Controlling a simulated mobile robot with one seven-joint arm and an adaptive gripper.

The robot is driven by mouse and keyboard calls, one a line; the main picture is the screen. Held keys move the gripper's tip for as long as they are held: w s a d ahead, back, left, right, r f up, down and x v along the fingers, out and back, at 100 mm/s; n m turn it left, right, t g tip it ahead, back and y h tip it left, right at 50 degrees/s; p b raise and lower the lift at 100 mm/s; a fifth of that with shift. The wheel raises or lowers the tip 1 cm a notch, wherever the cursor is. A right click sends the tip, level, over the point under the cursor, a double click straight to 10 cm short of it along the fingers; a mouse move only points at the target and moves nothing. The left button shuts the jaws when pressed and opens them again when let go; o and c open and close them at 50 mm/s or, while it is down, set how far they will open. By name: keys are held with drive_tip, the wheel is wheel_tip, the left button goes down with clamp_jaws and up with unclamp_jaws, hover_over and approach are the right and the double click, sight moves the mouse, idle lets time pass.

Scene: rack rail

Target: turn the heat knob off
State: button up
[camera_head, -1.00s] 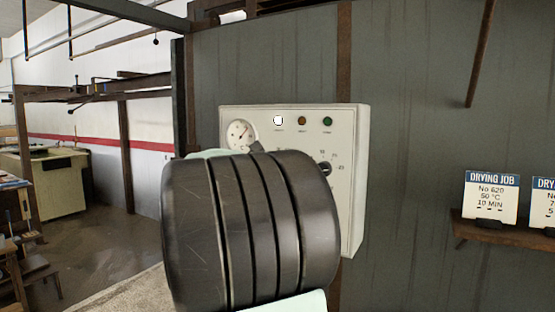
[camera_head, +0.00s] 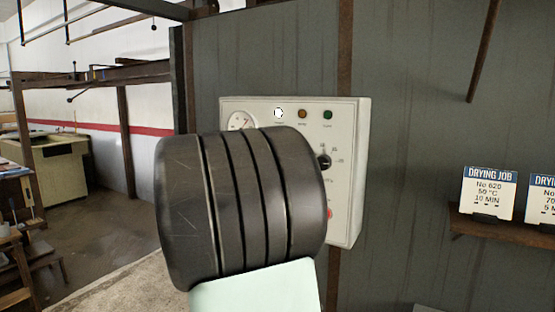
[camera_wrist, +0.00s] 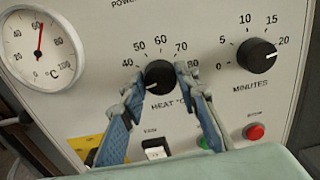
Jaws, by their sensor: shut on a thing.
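In the wrist view the black heat knob (camera_wrist: 160,76) sits on the white control panel (camera_wrist: 95,85) under a scale from 40 to 80. Its white mark points to the lower left, below the 40. My gripper (camera_wrist: 159,80) is shut on the heat knob, one blue-padded finger on its left and one on its right. In the head view my arm hides the heat knob and the gripper; the panel box (camera_head: 260,104) shows around the arm.
The minutes knob (camera_wrist: 257,55) is close on the right of the heat knob. A red stop button (camera_wrist: 254,132), partly hidden green button (camera_wrist: 203,143) and white switch (camera_wrist: 155,150) lie below. The dial gauge (camera_wrist: 40,50) reads about 60. Job cards (camera_head: 489,195) stand on a shelf.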

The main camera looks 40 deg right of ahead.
drive_tip(key=o, duration=1.2)
drive_tip(key=shift+c, duration=0.2)
drive_tip(key=shift+a, duration=0.15)
drive_tip(key=v, duration=1.1)
drive_tip(key=shift+s+a, duration=0.2)
drive_tip(key=shift+a, duration=0.15)
